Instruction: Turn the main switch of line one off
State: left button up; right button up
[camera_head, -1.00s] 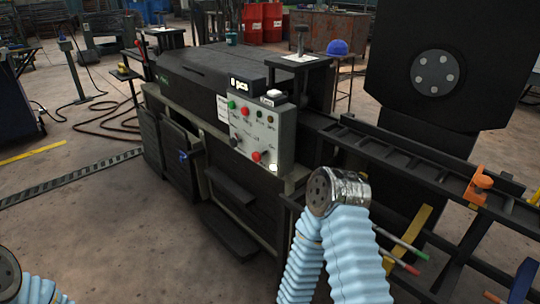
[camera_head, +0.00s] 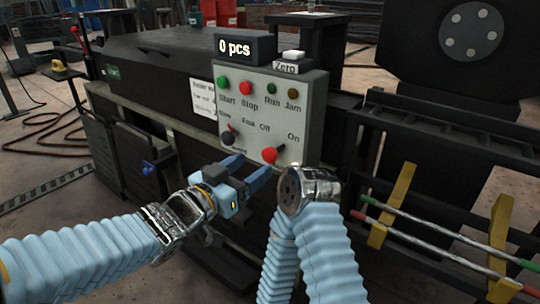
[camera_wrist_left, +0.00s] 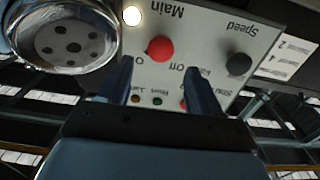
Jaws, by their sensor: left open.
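The main switch is a red knob (camera_head: 269,155) at the lower right of the grey control panel (camera_head: 310,120); in the left wrist view it shows as a red knob (camera_wrist_left: 160,48) beside the word Main. Its dark lever points up and right toward the On mark in the head view. My left gripper (camera_head: 253,166) is open just in front of and below the switch. In the left wrist view its two fingers (camera_wrist_left: 158,78) stand apart, either side of the knob's line, with nothing between them. My right gripper is not seen.
A dark speed knob (camera_head: 228,138) is left of the switch; green start (camera_head: 223,83) and red stop (camera_head: 246,88) buttons are above. My right arm's metal joint stands close to the panel's lower right. Yellow brackets (camera_head: 391,205) hold rods at right.

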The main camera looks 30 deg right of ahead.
aim_at(267, 156)
pick_arm(q)
jog(key=x, duration=0.7)
jog(key=shift+d, duration=0.1)
jog(key=shift+c, duration=0.2)
jog(key=c, duration=1)
